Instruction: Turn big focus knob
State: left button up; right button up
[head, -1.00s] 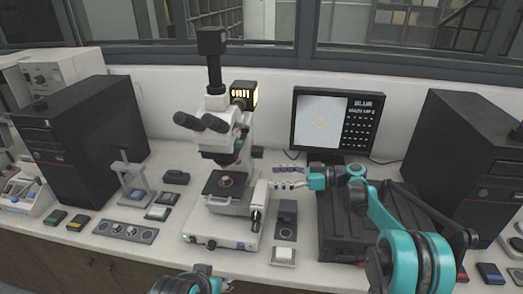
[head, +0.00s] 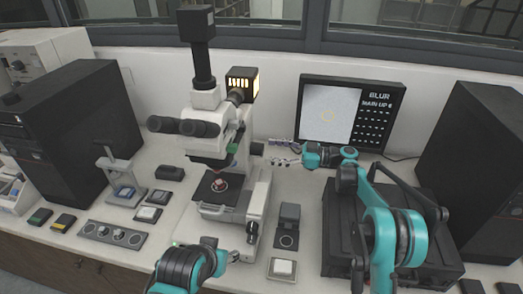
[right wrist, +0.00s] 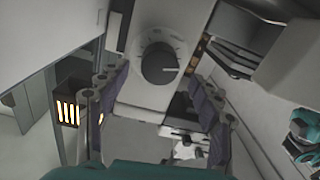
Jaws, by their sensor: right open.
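The white microscope (head: 232,150) stands in the middle of the bench. Its big focus knob (head: 257,149) shows small and dark on the right side of the stand. In the right wrist view the round dark knob (right wrist: 159,63), with a light pointer line and marks around it, sits between the two fingers. My right gripper (head: 283,153) is open and comes at the knob from the right. Its fingers (right wrist: 160,75) lie either side of the knob, apart from it as far as I can tell. My left gripper (head: 234,257) shows low in front of the microscope; its jaws are unclear.
A monitor (head: 337,110) behind my right arm reads BLUR and MAIN UP. A dark box (head: 335,235) lies under that arm. A small dark block (head: 289,215) and a white-topped button (head: 283,268) stand right of the microscope base. A lit lamp housing (head: 242,83) is above the knob.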

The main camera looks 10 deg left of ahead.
aim_at(263, 151)
jog(key=a, duration=0.2)
jog(key=a+b, duration=0.1)
jog(key=shift+a+f, duration=0.2)
jog(key=shift+a, duration=0.2)
jog(key=shift+a+r, duration=0.1)
jog(key=shift+a, duration=0.25)
jog(key=c, duration=1.2)
